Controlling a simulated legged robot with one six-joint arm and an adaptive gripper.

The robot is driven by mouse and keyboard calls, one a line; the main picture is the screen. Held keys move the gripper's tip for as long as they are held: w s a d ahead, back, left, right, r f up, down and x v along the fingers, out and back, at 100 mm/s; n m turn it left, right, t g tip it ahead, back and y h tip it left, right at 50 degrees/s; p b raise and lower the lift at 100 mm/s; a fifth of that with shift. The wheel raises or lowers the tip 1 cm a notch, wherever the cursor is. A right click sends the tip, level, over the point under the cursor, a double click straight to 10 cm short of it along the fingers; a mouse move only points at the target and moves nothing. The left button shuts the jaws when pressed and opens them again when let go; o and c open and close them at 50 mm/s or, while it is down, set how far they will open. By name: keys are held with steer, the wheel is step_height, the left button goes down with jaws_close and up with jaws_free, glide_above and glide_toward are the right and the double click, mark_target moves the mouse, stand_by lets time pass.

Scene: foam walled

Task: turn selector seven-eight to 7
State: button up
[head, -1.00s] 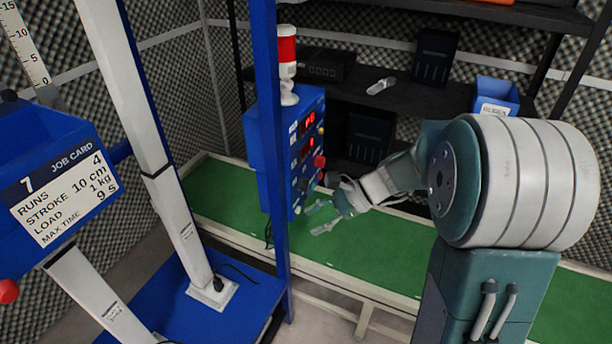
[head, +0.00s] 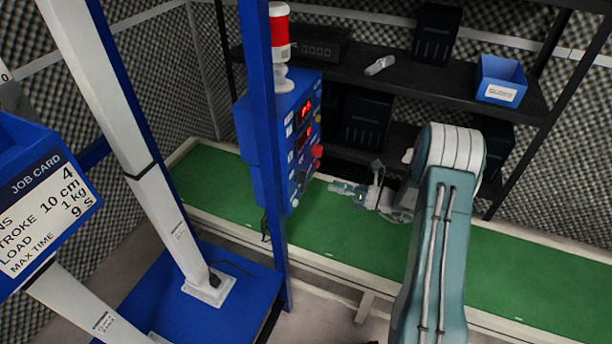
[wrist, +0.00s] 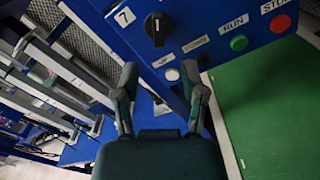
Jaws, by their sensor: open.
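The selector is a black round knob (wrist: 158,28) on the blue panel in the wrist view. A white plate marked 7 (wrist: 124,16) sits to its upper left. A pale pointer mark shows on the knob, but its exact setting is hard to read. No 8 label shows. My gripper (wrist: 160,73) is open and empty, its fingertips below the knob in the picture and apart from it. In the head view my gripper (head: 348,189) is right of the blue control box (head: 291,140), near its lower part. The selector cannot be made out there.
In the wrist view a green RUN button (wrist: 239,43), a red STOP button (wrist: 280,23) and a white button (wrist: 172,74) are close to the selector. A blue post (head: 266,170) stands before the box. The green bench top (head: 320,235) is clear.

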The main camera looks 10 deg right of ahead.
mark_target(306, 177)
steer(key=x, duration=0.9)
steer(key=shift+a, duration=0.15)
jaws_close()
